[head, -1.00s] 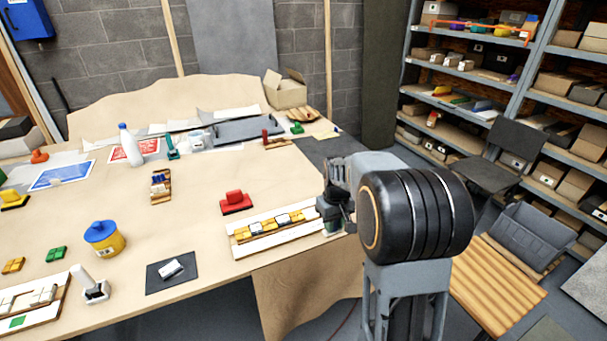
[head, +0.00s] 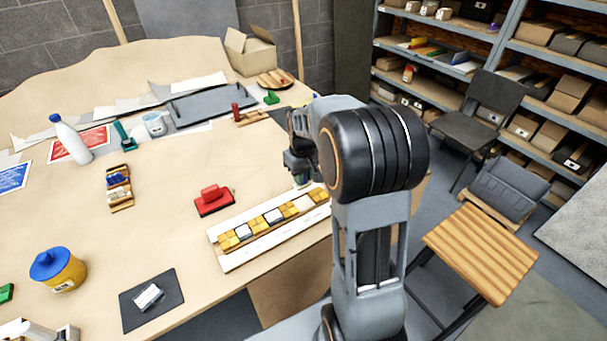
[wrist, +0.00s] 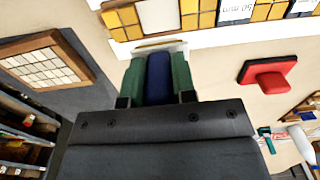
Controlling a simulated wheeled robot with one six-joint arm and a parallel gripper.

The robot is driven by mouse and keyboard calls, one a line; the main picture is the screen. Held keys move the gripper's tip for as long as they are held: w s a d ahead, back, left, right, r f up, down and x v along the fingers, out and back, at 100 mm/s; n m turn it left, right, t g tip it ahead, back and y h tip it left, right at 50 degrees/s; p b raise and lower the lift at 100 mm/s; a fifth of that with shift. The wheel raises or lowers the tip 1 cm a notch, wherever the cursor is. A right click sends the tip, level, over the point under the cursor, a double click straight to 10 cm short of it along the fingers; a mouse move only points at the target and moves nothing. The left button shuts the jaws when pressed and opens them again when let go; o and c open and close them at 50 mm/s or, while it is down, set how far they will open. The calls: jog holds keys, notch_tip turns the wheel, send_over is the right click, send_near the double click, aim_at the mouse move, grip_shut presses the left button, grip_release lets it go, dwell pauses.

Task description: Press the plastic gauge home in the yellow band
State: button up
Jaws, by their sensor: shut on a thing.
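My gripper (wrist: 157,62) is shut on a dark blue piece (wrist: 159,78) held between its green fingers. A pale plate with a yellowish streak (wrist: 150,47) shows just past the fingertips; I cannot tell whether it is held too. The yellow band (wrist: 190,20) runs along the mosaic panel (head: 262,246), with white and dark pieces among its yellow tiles. A white piece marked "50 mm" (wrist: 235,8) lies in that band; how deep it sits cannot be told.
A red block with a handle (head: 212,198) stands behind the panel. A dark mat with a white piece (head: 135,305) and a yellow pot with a blue lid (head: 58,270) are at the left. A wooden slatted stool (head: 480,250) stands right of the bench.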

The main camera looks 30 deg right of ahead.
jog(key=shift+f, duration=0.2)
jog(key=shift+f+b, duration=2.1)
jog(key=shift+f, duration=0.65)
jog(key=shift+f+b, duration=0.7)
jog(key=shift+f, duration=0.4)
jog(key=o, duration=1)
jog(key=shift+r, duration=0.1)
notch_tip(320, 180, up, 14)
jog(key=shift+f, duration=0.15)
